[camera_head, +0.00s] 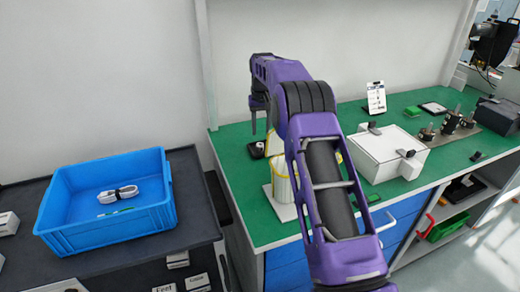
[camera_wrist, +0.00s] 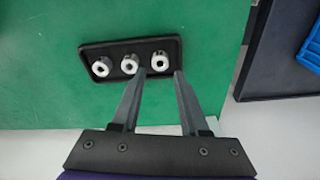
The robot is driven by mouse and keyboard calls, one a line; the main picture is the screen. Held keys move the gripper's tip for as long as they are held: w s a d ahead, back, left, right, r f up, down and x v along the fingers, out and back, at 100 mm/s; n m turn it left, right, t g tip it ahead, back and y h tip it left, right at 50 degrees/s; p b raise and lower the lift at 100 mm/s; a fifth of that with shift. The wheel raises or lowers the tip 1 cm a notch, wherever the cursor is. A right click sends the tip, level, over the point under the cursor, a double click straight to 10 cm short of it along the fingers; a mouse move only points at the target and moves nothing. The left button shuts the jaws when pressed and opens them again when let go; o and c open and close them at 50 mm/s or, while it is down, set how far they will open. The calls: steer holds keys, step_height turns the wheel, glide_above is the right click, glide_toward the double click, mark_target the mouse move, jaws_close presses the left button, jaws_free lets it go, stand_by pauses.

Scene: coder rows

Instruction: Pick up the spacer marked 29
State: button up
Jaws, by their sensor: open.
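Three pale ring-shaped spacers with dark centres stand in a row in a black tray (camera_wrist: 112,48) on the green bench top in the wrist view: a left spacer (camera_wrist: 101,69), a middle spacer (camera_wrist: 129,66) and a right spacer (camera_wrist: 159,61). No number is legible on any of them, so I cannot tell which is marked 29. My gripper (camera_wrist: 160,73) is open and empty. Its fingertips lie to either side of the right spacer in the picture, the left tip between it and the middle one. I cannot tell the height gap. In the head view my arm hides most of that spot.
A blue crate (camera_head: 110,233) holding a white cable bundle stands on the dark table at left. On the green bench (camera_head: 235,165) are a yellow-white container (camera_head: 281,188) beside my arm, a white box (camera_head: 385,152), a small sign (camera_head: 376,98) and metal fixtures (camera_head: 450,124).

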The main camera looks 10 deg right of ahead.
mark_target(260, 145)
steer(key=f, duration=0.2)
steer(key=w+f, duration=0.1)
steer(key=f, duration=0.4)
steer(key=shift+w+a+f, duration=0.1)
steer(key=shift+w+f, duration=0.05)
steer(key=shift+w, duration=0.25)
jaws_close()
